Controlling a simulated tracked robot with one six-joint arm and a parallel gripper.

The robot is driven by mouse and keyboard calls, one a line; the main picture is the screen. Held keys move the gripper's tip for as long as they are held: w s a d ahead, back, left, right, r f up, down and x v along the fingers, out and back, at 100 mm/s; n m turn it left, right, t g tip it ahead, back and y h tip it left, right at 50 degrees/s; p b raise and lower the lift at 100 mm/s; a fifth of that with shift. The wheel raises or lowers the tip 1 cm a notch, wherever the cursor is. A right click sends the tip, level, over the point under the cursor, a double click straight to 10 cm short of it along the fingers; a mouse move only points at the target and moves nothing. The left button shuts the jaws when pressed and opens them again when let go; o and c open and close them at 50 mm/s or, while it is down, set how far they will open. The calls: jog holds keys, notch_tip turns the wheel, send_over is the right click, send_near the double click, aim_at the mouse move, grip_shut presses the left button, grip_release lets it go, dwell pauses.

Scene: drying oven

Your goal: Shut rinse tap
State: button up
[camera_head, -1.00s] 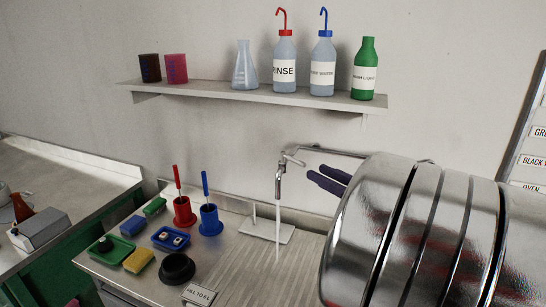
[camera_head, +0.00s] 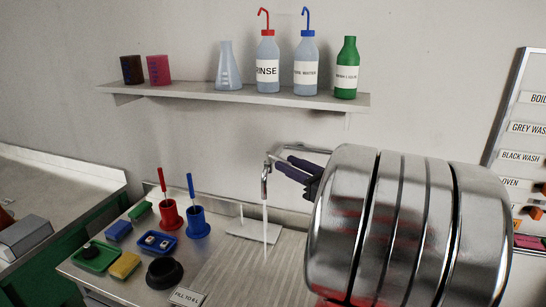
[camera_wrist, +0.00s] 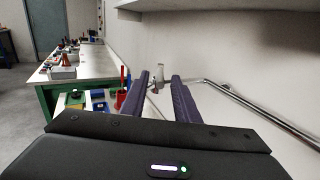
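The chrome rinse tap (camera_head: 265,182) stands over the sink, and a thin stream of water runs straight down from its spout. My gripper (camera_head: 286,166) is just to the right of the tap's top, its purple fingers pointing at it. In the wrist view my gripper (camera_wrist: 159,76) is open, its two fingers apart with a gap between them. The tap top (camera_wrist: 158,74) shows in that gap, near the fingertips. Whether a finger touches the tap handle I cannot tell. The handle is partly hidden behind the fingers in the head view.
A shelf (camera_head: 200,92) with bottles, a flask and beakers runs above. Red (camera_head: 171,216) and blue (camera_head: 197,222) brush holders and trays stand on the counter to the left. A metal pipe (camera_wrist: 265,115) runs along the wall at right.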

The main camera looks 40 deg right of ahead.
aim_at(274, 157)
jog(key=w, duration=0.7)
jog(key=shift+w+d, duration=0.1)
jog(key=shift+w, duration=0.2)
grip_shut()
dwell(0.4)
jog(key=shift+d, duration=0.15)
